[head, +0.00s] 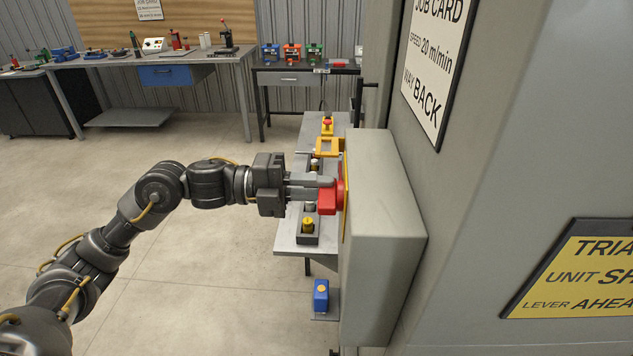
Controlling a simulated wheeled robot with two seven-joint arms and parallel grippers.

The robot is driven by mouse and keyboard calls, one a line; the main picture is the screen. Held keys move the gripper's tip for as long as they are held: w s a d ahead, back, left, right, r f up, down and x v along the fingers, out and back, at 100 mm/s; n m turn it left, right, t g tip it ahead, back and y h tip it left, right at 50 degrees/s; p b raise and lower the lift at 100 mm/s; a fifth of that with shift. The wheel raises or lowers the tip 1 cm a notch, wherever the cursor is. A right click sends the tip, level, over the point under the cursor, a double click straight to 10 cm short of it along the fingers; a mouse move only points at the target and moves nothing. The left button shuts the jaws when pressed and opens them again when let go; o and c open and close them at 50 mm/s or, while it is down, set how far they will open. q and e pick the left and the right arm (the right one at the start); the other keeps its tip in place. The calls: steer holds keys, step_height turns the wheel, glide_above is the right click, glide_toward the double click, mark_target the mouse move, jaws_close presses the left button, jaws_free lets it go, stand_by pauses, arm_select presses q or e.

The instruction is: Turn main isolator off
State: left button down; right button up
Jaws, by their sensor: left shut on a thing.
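The main isolator is a red rotary handle (328,198) on a yellow plate (346,200), on the left face of a grey box (385,225). My left arm reaches in from the left. My left gripper (318,188) is level with the handle, its fingers pointing right, and it is shut on the red handle. The fingers partly cover the handle, so its exact turned position is hard to tell. My right gripper is not in view.
A grey shelf (292,235) behind the gripper carries yellow-topped controls and a red button (327,121). A blue box (321,296) sits lower down. Workbenches (190,62) stand along the back wall. The floor at left is clear.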

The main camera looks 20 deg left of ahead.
arm_select(q)
steer(key=shift+n, duration=0.3)
steer(key=c, duration=1.4)
jaws_free()
steer(key=shift+o, duration=0.2)
steer(key=b+v, duration=0.4)
steer(key=v, duration=0.7)
steer(key=shift+d+f, duration=0.1)
